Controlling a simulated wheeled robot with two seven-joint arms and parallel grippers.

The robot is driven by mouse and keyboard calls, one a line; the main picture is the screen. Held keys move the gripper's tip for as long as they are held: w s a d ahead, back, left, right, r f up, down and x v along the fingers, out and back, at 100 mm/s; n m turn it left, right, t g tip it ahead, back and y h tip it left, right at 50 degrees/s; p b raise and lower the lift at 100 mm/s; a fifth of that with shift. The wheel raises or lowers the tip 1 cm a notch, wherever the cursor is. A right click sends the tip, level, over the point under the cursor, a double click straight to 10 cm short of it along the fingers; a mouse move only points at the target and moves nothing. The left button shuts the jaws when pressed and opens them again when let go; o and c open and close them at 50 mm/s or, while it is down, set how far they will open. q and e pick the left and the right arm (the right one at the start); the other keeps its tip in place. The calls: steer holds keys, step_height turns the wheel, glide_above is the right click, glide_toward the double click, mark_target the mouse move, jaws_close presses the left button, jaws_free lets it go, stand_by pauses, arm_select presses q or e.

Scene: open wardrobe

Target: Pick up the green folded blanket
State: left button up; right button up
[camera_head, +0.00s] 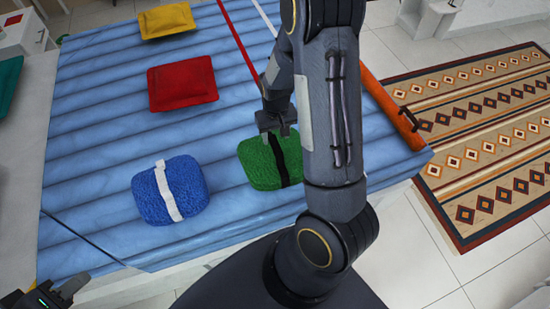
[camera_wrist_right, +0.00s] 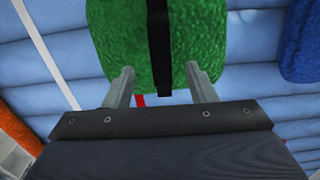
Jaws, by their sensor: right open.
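The green folded blanket (camera_head: 257,167) with a black band lies on the blue ribbed surface, partly hidden behind my right arm in the head view. My right gripper (camera_head: 276,121) is just above its far edge. In the right wrist view, the open fingers of this gripper (camera_wrist_right: 158,78) stand on either side of the black band's line, with the green blanket (camera_wrist_right: 192,35) at their tips. Nothing is held between them; contact is unclear. My left gripper (camera_head: 50,296) is only partly in view at the lower left corner, away from the blanket.
A blue folded blanket (camera_head: 150,199) with a white band lies left of the green one. A red folded item (camera_head: 182,84) and a yellow one (camera_head: 167,22) lie farther back. An orange roll (camera_head: 392,108) lines the right edge. A patterned rug (camera_head: 480,120) is on the floor.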

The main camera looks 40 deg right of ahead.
mark_target(275, 145)
steer(key=f, duration=0.5)
steer(key=shift+w+d+f, duration=0.1)
steer(key=shift+w+f, duration=0.1)
steer(key=shift+w, duration=0.15)
jaws_close()
